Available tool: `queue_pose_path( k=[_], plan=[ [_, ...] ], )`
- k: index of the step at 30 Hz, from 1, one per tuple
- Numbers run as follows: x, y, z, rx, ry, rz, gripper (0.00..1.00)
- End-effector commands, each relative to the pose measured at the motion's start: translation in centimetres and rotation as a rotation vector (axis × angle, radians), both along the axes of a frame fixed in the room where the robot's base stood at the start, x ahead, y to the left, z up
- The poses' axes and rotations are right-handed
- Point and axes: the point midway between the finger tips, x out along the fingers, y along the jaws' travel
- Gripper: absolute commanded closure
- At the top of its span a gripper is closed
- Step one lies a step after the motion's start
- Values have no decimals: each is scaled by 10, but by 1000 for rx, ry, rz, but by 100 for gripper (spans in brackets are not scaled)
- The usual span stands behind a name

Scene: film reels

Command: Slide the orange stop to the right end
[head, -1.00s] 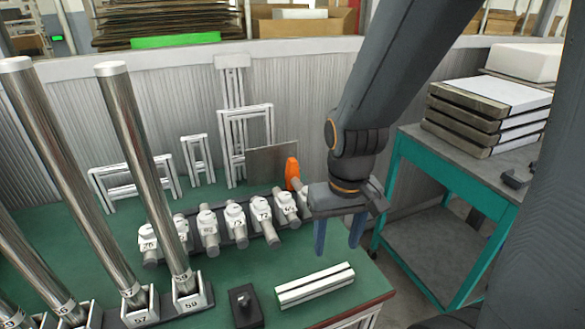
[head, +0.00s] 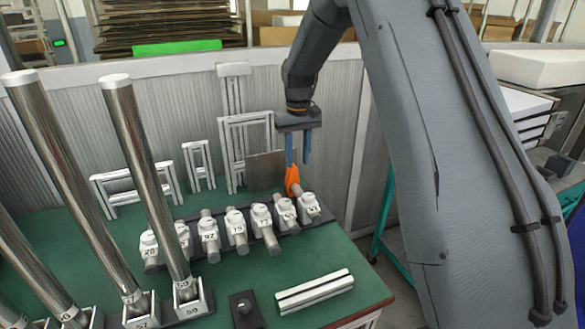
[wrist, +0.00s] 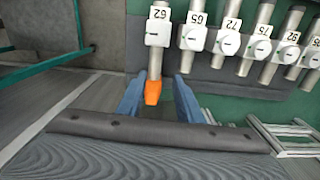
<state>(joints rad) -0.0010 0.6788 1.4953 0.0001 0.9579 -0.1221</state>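In the wrist view the orange stop (wrist: 153,92) lines up with the end of the tube labelled 62. My gripper (head: 298,158) points down just above and at the stop, with two blue fingers. In the wrist view my gripper (wrist: 158,92) is open, one finger on each side of the stop, with gaps visible. I cannot tell whether a finger touches it. The stop's lower part is hidden in the head view.
The dark rack (head: 325,212) holds several numbered tubes with white valves. White frames (head: 197,165) stand behind it. Tall steel tubes (head: 145,180) rise at the left. A white bar (head: 315,291) and a black block (head: 244,308) lie in front on the green table (head: 225,275).

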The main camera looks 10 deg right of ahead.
Motion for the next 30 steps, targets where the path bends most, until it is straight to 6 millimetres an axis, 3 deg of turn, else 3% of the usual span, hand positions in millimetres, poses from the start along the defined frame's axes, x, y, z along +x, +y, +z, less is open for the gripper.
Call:
queue_pose_path(
  k=[1,3,9,14,24,30],
  plan=[
    [19,0,-3,0,2,7,67],
    [38,0,-5,0,6,17,67],
    [67,0,-8,-1,10,33,67],
    [71,0,-16,0,13,36,67],
    [70,0,-65,0,12,35,67],
    [71,0,-83,-1,10,35,67]
  ],
)
